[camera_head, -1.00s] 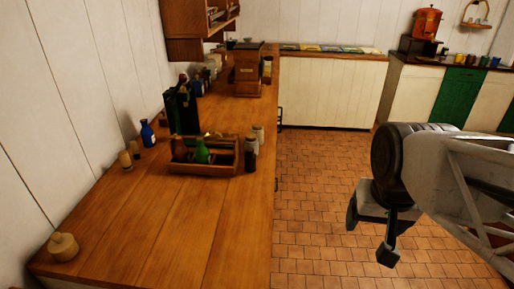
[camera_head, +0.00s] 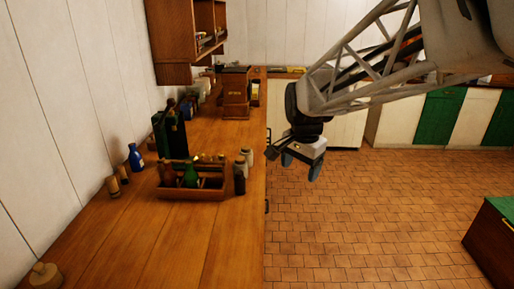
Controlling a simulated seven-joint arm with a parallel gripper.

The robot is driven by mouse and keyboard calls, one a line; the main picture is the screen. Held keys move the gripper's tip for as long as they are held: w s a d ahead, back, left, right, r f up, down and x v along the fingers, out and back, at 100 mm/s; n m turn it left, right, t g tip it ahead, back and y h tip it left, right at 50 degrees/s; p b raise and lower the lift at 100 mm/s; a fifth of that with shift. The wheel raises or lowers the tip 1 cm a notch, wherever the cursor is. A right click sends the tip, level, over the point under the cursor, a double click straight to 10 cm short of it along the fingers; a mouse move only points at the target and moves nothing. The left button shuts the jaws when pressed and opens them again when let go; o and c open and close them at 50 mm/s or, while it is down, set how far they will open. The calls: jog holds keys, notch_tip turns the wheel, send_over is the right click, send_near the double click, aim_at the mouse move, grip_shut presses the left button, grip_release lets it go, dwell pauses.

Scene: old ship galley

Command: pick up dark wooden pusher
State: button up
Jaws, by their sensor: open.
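I cannot surely pick out a dark wooden pusher. A small dark upright piece (camera_head: 239,179) stands at the right end of the wooden caddy, near the counter's right edge, but its kind is unclear. The wooden caddy (camera_head: 190,193) holds a green bottle (camera_head: 191,175) and brown bottles. My gripper (camera_head: 301,165) is open and empty, fingers pointing down, over the floor just right of the wooden counter (camera_head: 155,245). It is apart from everything on the counter.
A tall dark green box (camera_head: 171,134), a blue bottle (camera_head: 136,158) and small wooden pieces (camera_head: 113,186) stand on the left. A wall shelf (camera_head: 172,45) hangs above. The front counter is mostly clear; a green-topped cabinet (camera_head: 488,240) stands right.

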jog(key=w+a+f+m, duration=0.45)
jog(key=w+a, duration=0.35)
jog(key=w, duration=0.4)
jog(key=m+g, duration=0.1)
jog(key=m, duration=0.2)
send_over(240, 180)
jog(key=w, duration=0.2)
notch_tip(240, 180, down, 8)
jog(key=shift+s+a+r, duration=0.1)
jog(key=shift+s+r, duration=0.05)
jog(key=shift+f, duration=1.25)
jog(key=shift+s+f, duration=0.15)
jog(key=shift+f, duration=2.5)
